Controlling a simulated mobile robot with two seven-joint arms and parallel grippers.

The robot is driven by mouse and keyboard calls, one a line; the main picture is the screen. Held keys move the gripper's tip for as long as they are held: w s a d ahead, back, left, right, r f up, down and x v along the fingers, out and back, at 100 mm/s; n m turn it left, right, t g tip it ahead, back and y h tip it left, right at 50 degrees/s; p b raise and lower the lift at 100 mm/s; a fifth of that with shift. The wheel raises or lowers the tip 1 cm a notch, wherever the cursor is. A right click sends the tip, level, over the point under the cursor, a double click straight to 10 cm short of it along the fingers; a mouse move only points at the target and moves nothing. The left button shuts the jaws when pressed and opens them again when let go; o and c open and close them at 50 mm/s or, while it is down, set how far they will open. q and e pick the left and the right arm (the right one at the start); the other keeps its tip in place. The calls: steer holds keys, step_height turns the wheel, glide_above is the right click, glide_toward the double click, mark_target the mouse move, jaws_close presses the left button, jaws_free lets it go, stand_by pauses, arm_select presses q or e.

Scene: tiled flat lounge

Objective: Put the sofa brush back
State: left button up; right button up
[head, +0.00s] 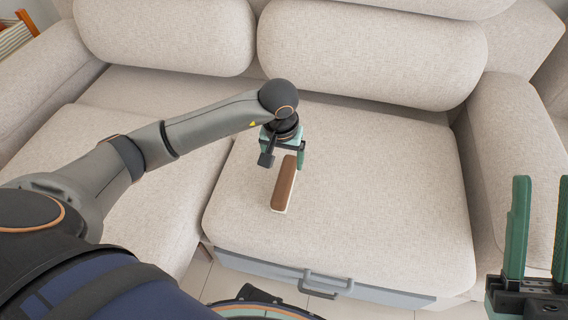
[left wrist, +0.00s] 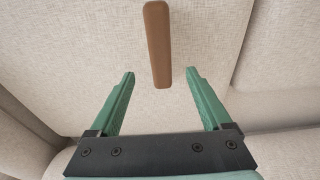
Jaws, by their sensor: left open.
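The sofa brush (head: 284,186), with a brown wooden back and a pale bristle side below, lies on the right seat cushion (head: 380,200) of the cream sofa. My left gripper (head: 283,162) is over the cushion at the brush's far end, pointing down, its jaws apart. In the left wrist view the brush (left wrist: 157,40) lies mostly beyond the two green fingertips (left wrist: 161,74), its near end roughly between them. I see no contact between fingers and brush. My right gripper (head: 543,182) is at the right edge of the head view, its fingers apart and empty.
A grey-blue drawer (head: 250,265) with a dark handle (head: 327,283) is under the right seat; it looks shut. Back cushions (head: 370,50) stand behind, and an armrest (head: 515,135) is at the right. The seat around the brush is clear. The tiled floor shows in front.

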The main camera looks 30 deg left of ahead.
arm_select(q)
steer(key=s+d+n+g+h, duration=0.3)
steer(key=s+d+h, duration=0.3)
steer(key=s+d, duration=0.5)
steer(key=s+d+r+n+g+h, duration=0.1)
steer(key=s+d+r+n+h, duration=0.3)
steer(key=d+r+h, duration=0.15)
steer(key=s+d+r+n+g+h, duration=0.2)
steer(key=s+d+r+n+h, duration=0.2)
steer(key=d+r, duration=0.3)
step_height(320, 180, up, 14)
steer(key=a+n+t+h, duration=0.2)
steer(key=n+t+h, duration=0.2)
steer(key=n+h, duration=0.7)
steer(key=w+a+r+n+t+y, duration=0.2)
steer(key=a+n+t+y, duration=0.3)
steer(key=n+t, duration=0.6)
steer(key=w+a+r+n+t+y, duration=0.2)
steer(key=a+n+t+y, duration=0.4)
steer(key=n, duration=1.7)
steer(key=shift+w+a+r+t, duration=0.2)
steer(key=shift+a+r+t, duration=0.25)
steer(key=shift+t, duration=2.25)
